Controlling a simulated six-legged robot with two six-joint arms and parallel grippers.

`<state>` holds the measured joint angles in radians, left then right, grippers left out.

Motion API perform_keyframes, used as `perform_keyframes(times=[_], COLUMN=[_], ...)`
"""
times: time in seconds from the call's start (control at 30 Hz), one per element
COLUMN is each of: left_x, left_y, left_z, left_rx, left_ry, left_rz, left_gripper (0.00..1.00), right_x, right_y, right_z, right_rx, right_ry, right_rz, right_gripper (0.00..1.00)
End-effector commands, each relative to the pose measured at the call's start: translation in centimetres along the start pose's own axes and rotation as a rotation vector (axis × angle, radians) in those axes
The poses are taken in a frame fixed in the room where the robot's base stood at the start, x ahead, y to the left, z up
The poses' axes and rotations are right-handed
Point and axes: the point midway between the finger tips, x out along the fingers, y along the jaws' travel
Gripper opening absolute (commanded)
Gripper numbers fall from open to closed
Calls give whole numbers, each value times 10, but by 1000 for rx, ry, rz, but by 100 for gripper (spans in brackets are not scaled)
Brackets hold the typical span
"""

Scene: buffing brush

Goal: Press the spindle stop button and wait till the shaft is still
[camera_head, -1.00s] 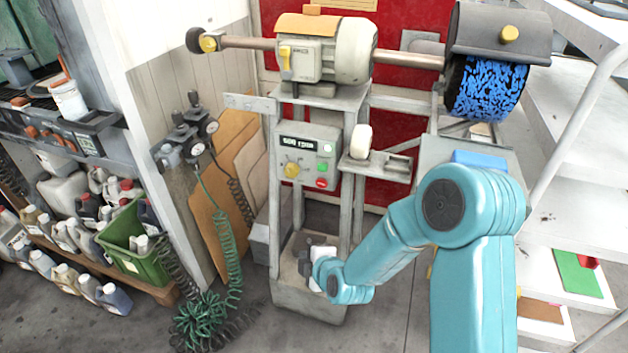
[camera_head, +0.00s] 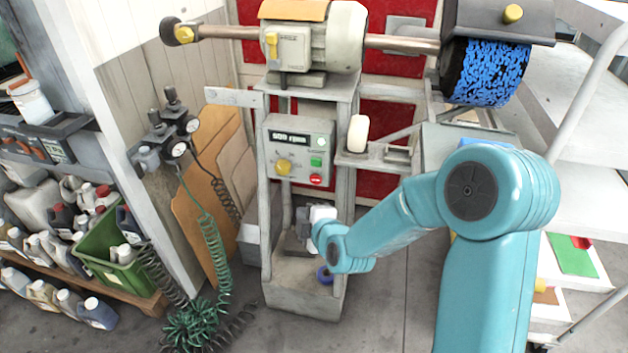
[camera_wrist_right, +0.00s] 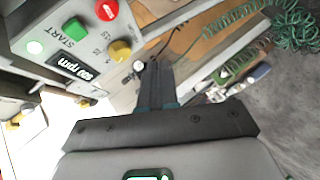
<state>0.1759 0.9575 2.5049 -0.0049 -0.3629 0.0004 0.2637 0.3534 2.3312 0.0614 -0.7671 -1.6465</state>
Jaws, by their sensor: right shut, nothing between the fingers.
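The grey control box (camera_head: 300,150) stands on the machine's frame, with a lit rpm display (camera_head: 290,137), a yellow knob (camera_head: 283,167), a green button (camera_head: 316,161) and the red stop button (camera_head: 316,180). The red button also shows at the top of the right wrist view (camera_wrist_right: 107,10). The shaft (camera_head: 400,43) runs from the motor to the blue brush (camera_head: 488,72); I cannot tell if it turns. My right gripper (camera_head: 303,217) is below the box, apart from the red button. Its fingers (camera_wrist_right: 155,72) are shut and empty. My left gripper is out of view.
A small shelf (camera_head: 372,160) with a white block (camera_head: 357,133) juts out right of the box. Gauges (camera_head: 178,150) and a coiled green hose (camera_head: 215,245) hang at the left. White steps (camera_head: 575,190) stand at the right.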

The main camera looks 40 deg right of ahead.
Motion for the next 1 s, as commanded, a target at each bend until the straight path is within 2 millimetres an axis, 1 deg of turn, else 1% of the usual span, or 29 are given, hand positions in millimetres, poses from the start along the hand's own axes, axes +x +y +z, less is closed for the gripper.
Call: perform_keyframes(times=[0.17, 0.27, 0.63, 0.7, 0.8, 1.0], left_x=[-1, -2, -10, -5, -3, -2], left_y=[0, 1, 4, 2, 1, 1], left_z=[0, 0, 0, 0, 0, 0], left_rx=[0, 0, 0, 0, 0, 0], left_ry=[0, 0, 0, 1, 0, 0], left_rz=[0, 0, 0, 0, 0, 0], left_gripper=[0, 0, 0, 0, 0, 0], right_x=[3, 9, 47, 54, 60, 66], right_y=[2, 6, 33, 35, 40, 45], right_z=[1, 4, 30, 34, 39, 43], right_rx=[1, 2, 1, 1, 1, 1], right_ry=[0, -1, -2, 0, 0, 0], right_rz=[0, 0, 0, 1, 0, -2], right_gripper=[0, 0, 0, 0, 0, 0])
